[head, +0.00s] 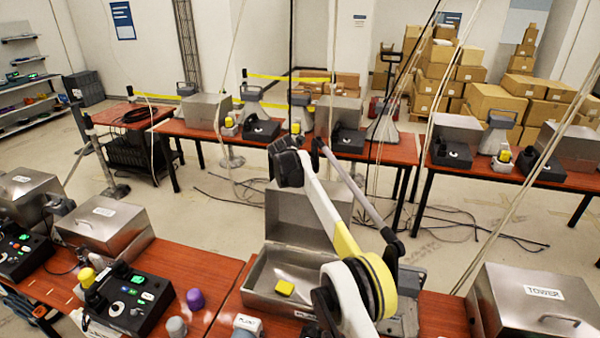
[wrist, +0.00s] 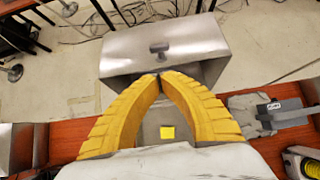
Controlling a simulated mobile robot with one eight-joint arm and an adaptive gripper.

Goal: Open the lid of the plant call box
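The plant call box (head: 262,285) is an open metal box on the near red-brown table, its front label partly hidden by my arm. Its lid (head: 300,213) stands raised at the back edge, leaning away. In the wrist view the raised lid (wrist: 195,72) carries a dark grey handle (wrist: 159,48). My gripper (wrist: 158,76) has its yellow fingertips together in front of the lid, with nothing visible between them. I cannot tell whether they touch the lid.
A closed tower box (head: 530,300) stands at the right. A closed metal box (head: 105,228) and a black console (head: 130,300) are at the left, with a purple knob (head: 195,299) nearby. Thin cables hang over the area.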

